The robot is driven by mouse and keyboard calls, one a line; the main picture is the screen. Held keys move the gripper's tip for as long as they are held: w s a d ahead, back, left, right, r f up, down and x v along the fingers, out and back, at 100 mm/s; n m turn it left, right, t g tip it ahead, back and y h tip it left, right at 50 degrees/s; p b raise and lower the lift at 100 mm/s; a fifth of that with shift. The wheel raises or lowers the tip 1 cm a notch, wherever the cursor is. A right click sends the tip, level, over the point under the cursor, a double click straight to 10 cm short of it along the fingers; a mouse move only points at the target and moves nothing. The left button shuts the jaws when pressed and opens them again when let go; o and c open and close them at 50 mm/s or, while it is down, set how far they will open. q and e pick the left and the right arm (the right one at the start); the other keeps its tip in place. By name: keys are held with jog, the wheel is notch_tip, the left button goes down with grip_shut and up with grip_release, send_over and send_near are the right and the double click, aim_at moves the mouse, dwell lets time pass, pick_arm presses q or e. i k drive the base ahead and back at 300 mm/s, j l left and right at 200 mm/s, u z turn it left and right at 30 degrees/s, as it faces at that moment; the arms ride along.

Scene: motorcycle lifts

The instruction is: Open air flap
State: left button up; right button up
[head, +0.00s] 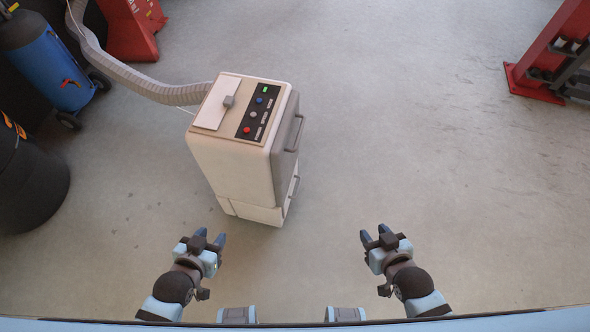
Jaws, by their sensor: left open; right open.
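The air flap (213,112) looks like a flat pale panel on the top left of a beige portable cabinet unit (228,172). A small grey knob (228,101) sits near the panel's right edge. The panel lies flat and looks closed. My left gripper (210,240) is open and empty, in front of the unit's lower front and apart from it. My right gripper (374,238) is open and empty over bare floor, to the right of the unit. Neither gripper touches anything.
A dark control panel (257,112) with buttons is beside the flap. Grey doors with handles (295,133) are on the unit's right side. A ribbed hose (125,75) runs to its back left. A black barrel (30,183) stands left; a red lift post (547,50) stands right. Floor between is clear.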

aim_at(220, 97)
jog(key=i+j+u, duration=0.15)
jog(key=j+u, duration=0.25)
jog(key=i+j+u, duration=0.1)
jog(key=u, duration=0.25)
jog(key=i+j+u, duration=0.15)
jog(key=i+u, duration=0.25)
jog(key=k, duration=0.1)
